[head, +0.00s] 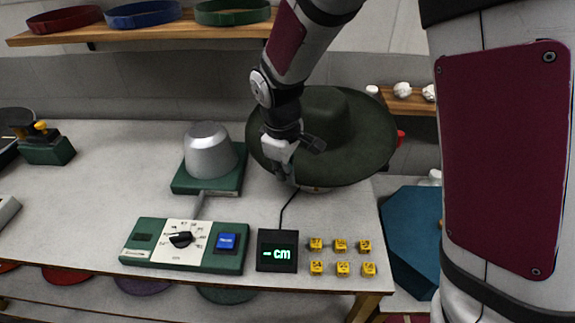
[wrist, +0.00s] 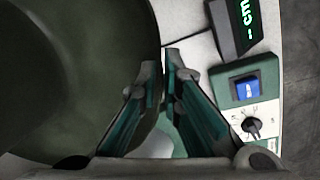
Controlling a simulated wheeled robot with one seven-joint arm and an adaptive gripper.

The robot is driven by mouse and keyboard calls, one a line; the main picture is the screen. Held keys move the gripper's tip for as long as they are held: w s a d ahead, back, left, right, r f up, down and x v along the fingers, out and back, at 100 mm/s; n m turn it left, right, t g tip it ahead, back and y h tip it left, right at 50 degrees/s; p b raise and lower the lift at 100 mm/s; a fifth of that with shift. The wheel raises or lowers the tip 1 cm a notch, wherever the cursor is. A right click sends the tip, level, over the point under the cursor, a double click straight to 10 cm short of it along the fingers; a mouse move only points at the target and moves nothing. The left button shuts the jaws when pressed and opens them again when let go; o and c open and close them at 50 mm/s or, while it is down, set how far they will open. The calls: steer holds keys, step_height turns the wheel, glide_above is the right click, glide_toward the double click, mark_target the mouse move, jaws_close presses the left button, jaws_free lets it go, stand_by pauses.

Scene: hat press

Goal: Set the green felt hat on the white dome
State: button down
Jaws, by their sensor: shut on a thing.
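The green felt hat (head: 340,120), dark with a wide brim, is at the right end of the table in the head view. My gripper (head: 287,172) is shut on the left front part of its brim. In the wrist view the hat (wrist: 70,75) fills the left side, its brim edge reaching my fingertips (wrist: 163,62). A smooth pale-grey dome (head: 210,150) stands bare on a green base (head: 182,183), left of the hat. No plainly white dome shows; a small pale sliver shows under the front brim, but what it belongs to is hidden.
A green control box (head: 140,240) with a dial and blue button, a display (head: 277,251) reading "- cm", and several yellow blocks (head: 341,246) lie along the front. A wooden shelf (head: 150,31) holds coloured bands.

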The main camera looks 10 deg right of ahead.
steer(key=shift+f+b, duration=3.05)
steer(key=shift+f, duration=3.45)
steer(key=shift+f+b, duration=0.5)
steer(key=shift+f, duration=0.6)
steer(key=c, duration=1.7)
jaws_free()
step_height(320, 180, up, 10)
steer(key=s+r, duration=0.1)
steer(key=s+d+r+m+t, duration=0.1)
steer(key=s+d+r+m, duration=0.2)
steer(key=s+d+r, duration=0.1)
steer(key=s+d+r+m+t, duration=0.1)
steer(key=s+d+r+m, duration=0.3)
steer(key=s+r, duration=0.2)
steer(key=s+d+r+m+y, duration=0.1)
steer(key=s+d+r+m, duration=0.2)
steer(key=s, duration=0.4)
steer(key=shift+s+d+r+m+t, duration=0.15)
steer(key=shift+d+r+m+t, duration=0.25)
steer(key=shift+d+r, duration=0.4)
